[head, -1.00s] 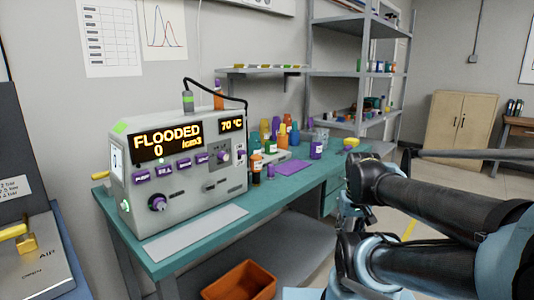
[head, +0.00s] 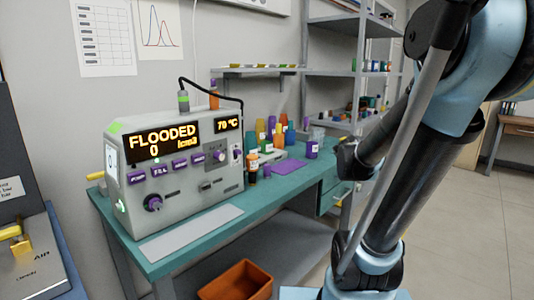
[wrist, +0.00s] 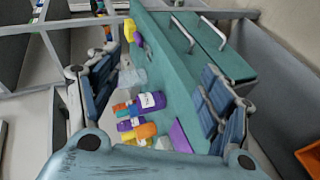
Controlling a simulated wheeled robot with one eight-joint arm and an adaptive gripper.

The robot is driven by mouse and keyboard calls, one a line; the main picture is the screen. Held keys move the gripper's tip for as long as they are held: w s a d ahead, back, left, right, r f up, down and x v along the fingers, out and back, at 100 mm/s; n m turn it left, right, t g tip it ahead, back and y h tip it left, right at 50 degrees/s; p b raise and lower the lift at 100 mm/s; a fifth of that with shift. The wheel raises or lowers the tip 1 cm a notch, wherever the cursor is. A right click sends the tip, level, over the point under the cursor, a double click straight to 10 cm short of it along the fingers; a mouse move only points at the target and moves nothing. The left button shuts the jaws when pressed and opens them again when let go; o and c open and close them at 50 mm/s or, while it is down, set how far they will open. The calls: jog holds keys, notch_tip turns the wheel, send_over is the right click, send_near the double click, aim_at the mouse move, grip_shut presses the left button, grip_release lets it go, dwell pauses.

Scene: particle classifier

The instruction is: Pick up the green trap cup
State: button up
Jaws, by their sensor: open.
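A small grey cylinder with a green band (head: 183,101) stands on top of the grey classifier machine (head: 205,196) in the head view, with a black hose at its top. It may be the green trap cup, but I cannot tell for sure. Some green also shows among the small bottles (head: 312,149) on the bench. My gripper (wrist: 158,105) is open and empty in the wrist view, its two fingers wide apart above the bench. It faces purple and orange bottles (wrist: 146,102) there. In the head view my gripper is out of the frame.
The teal bench (head: 178,262) carries the machine, with a pale plate in front and a purple mat (head: 289,167) at right. An orange bin (head: 237,281) sits below. A wall shelf and a grey rack (head: 345,45) stand behind. Floor at right is clear.

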jog(key=w+a+r+n+t+y, duration=0.65)
jog(key=w+a+n, duration=0.25)
jog(key=w+n, duration=0.45)
jog(key=n+g+y, duration=0.6)
jog(key=n+y, duration=0.4)
jog(key=n, duration=0.9)
send_near(270, 148)
jog(key=s+d, duration=0.1)
jog(key=s+d+r, duration=0.1)
jog(key=s+d, duration=0.1)
jog(key=shift+d+r, duration=0.2)
jog(key=shift+w+a+f, duration=0.1)
jog(key=shift+a+f, duration=0.1)
jog(key=shift+a, duration=0.05)
jog(key=x, duration=1.1)
jog(key=shift+w+a, duration=0.25)
jog(key=shift+w, duration=0.05)
jog(key=shift+w+a+f, duration=0.3)
jog(key=shift+w+a, duration=0.45)
jog(key=shift+w, duration=0.05)
jog(key=shift+w+a+f, duration=0.3)
jog(key=shift+w+a, duration=0.45)
jog(key=shift+w, duration=0.1)
jog(key=shift+w+a, duration=0.25)
jog(key=shift+w, duration=0.05)
